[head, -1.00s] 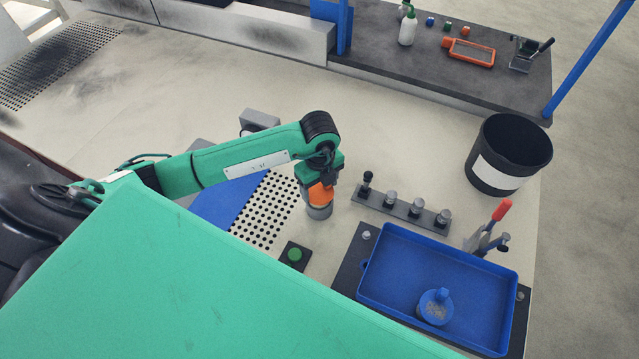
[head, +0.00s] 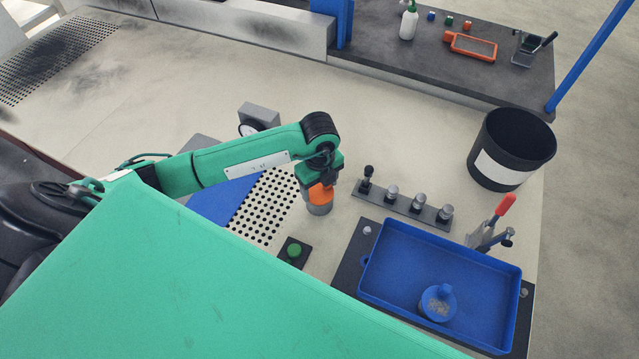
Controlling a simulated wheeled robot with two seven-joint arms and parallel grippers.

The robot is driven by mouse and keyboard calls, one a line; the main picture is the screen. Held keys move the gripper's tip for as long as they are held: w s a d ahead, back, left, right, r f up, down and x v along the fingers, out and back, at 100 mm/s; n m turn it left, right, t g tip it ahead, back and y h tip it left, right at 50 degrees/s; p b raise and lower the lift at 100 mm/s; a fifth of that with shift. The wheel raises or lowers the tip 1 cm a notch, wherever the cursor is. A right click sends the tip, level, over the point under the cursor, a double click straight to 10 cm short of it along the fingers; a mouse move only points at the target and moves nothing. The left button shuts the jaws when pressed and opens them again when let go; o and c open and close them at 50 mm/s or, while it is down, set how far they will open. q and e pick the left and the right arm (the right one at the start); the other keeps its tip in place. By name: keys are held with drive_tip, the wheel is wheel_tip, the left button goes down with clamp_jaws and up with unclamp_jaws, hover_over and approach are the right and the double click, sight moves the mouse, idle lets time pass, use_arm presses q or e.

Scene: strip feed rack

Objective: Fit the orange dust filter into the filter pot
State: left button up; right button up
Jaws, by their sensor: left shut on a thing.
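The orange dust filter (head: 321,194) is in my left gripper (head: 320,184), which points down and is shut on it. The filter is directly over the grey filter pot (head: 320,209), a short round cup on the pale table. The filter's lower end meets the pot's mouth in this view. I cannot tell how deep it sits in the pot, because the gripper and the filter hide the rim. My right gripper is not in view.
Right of the pot stand a dark rail with several knobs (head: 416,207), a blue tray (head: 400,290) holding a round blue-lidded piece (head: 437,302), a red-handled clamp (head: 504,205) and a black bin (head: 488,165). A green button (head: 294,250) and perforated plate (head: 268,212) lie left.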

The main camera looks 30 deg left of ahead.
sight(319, 192)
use_arm(q)
drive_tip(key=o, duration=1.4)
wheel_tip(319, 192, up, 14)
drive_tip(key=b, duration=0.2)
drive_tip(key=shift+f, duration=0.1)
